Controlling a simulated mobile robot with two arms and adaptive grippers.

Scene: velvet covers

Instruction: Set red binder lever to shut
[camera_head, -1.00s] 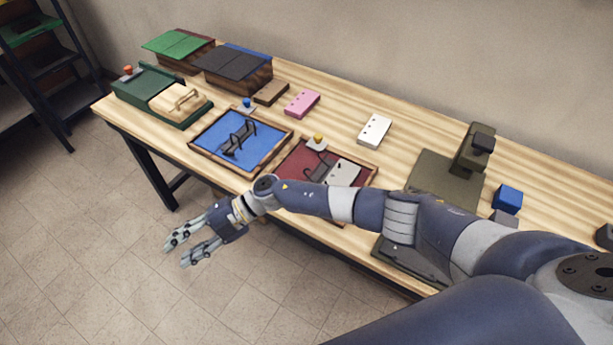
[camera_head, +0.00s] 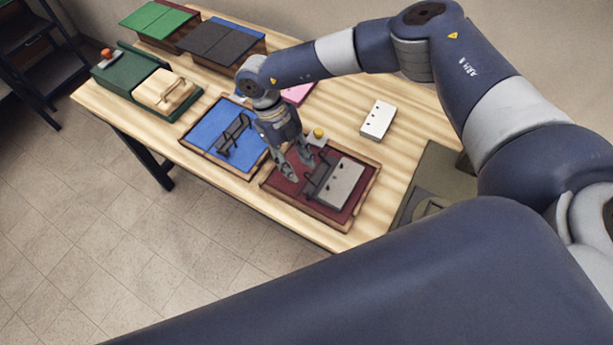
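The red binder (camera_head: 347,215) lies open in a wooden-rimmed tray shape on the table. It holds a dark metal ring mechanism (camera_head: 317,174) and a light grey block with holes (camera_head: 341,184). A yellow knob (camera_head: 318,132) stands on a small pale base at its back edge. I cannot tell which part is the lever, or its setting. My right gripper (camera_head: 300,167) points down over the binder's left side, close to the dark mechanism. Its fingers are apart with nothing visible between them; contact is unclear. My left gripper is out of view.
A blue binder (camera_head: 206,127) with a dark mechanism lies left of the red one. A white holed block (camera_head: 377,120) lies right behind it. A green base (camera_head: 118,75) with a wooden block stands further left. A partly hidden pink block (camera_head: 298,93) is behind my gripper.

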